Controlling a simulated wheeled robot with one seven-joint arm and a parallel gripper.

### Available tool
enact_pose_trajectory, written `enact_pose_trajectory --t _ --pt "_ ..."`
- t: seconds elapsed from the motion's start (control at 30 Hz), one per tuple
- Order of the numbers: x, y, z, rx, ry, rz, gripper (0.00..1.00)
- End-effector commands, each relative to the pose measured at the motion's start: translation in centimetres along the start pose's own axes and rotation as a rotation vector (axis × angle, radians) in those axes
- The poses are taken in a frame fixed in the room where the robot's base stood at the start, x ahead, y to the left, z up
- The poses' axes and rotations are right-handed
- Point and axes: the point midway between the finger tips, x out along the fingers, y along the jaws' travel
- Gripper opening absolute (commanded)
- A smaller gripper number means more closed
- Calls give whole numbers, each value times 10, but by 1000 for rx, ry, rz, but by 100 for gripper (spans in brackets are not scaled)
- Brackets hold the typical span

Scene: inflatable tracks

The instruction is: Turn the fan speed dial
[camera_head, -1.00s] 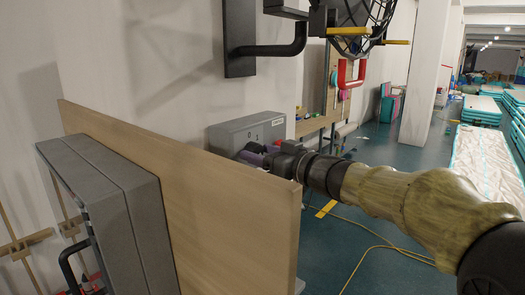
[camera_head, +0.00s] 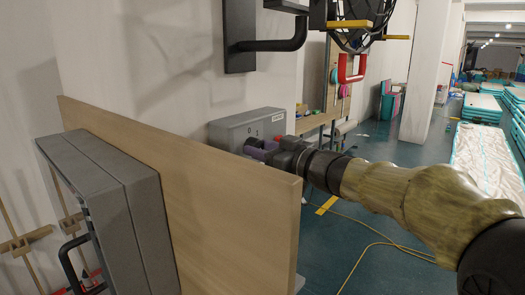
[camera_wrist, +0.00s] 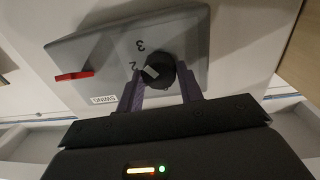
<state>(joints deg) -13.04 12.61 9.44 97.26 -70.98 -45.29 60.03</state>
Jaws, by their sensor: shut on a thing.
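The fan speed dial (camera_wrist: 162,63) is a round black knob with a pale pointer, on a grey control box. In the wrist view the box face (camera_wrist: 95,50) shows the digits 2 and 3, turned over, and the pointer is near the 2. My gripper (camera_wrist: 160,80) has purple fingers on either side of the dial and is shut on it. In the head view the grey box (camera_head: 228,132) stands against the wall, and my gripper (camera_head: 258,148) reaches its front. The dial is hidden there behind the fingers.
A red lever (camera_wrist: 74,76) and a SWING label (camera_wrist: 104,99) are on the box. A fan (camera_head: 358,20) hangs above. A yellow cable (camera_head: 365,252) lies on the floor.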

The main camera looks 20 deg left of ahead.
Motion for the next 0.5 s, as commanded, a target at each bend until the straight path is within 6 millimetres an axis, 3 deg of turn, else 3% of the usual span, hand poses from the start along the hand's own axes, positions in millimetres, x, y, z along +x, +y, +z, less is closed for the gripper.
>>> enact_pose_trajectory --t 0.5 --pt "-1 1 4 -410 21 2 14"
